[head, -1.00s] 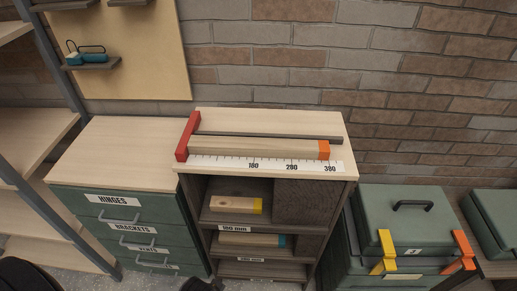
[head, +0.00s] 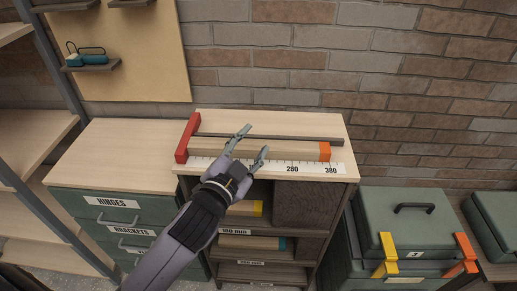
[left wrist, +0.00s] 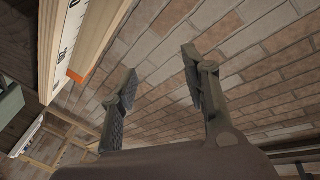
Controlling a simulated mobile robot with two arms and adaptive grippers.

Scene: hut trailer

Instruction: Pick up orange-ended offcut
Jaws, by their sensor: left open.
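The orange-ended offcut (head: 290,150) is a pale wooden bar lying along the measuring top of the shelf unit, between a dark rail and the white ruler. Its orange end (head: 324,151) is at the right, and its left end is by the red stop (head: 187,137). My left gripper (head: 256,139) is open, with its fingers over the offcut's left-middle part in the head view; I cannot tell its height above. In the left wrist view the open fingers (left wrist: 160,85) are empty, and the orange end (left wrist: 76,75) shows at upper left. My right gripper is not in view.
Below, a yellow-ended offcut (head: 245,208) and a teal-ended offcut (head: 250,242) lie in cubbies. A green drawer cabinet (head: 115,208) stands left and a green case (head: 408,220) with yellow and orange latches right. A brick wall (head: 390,70) is behind.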

